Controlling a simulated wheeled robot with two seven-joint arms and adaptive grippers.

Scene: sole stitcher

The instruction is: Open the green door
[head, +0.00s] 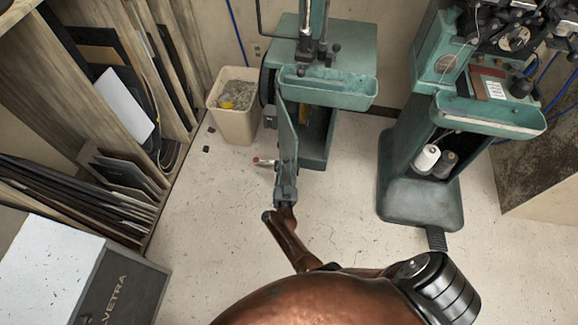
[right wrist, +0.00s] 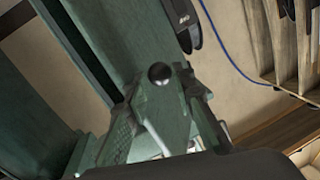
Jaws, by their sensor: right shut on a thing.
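The green door (head: 287,139) is on the lower cabinet of the green machine (head: 325,91) at the centre back of the head view. It stands swung out toward me, with the dark cabinet inside (head: 315,128) showing to its right. My right gripper (head: 286,190) is at the door's near lower end, shut on it. In the right wrist view, its fingers (right wrist: 160,110) are on either side of a green piece of the door, below a round black knob (right wrist: 159,73). My left gripper is not in view.
A second green machine (head: 420,195) with thread spools stands at the right. A beige bin (head: 234,126) stands left of the door. Wooden racks fill the left wall. Pale floor (head: 215,200) is clear in front.

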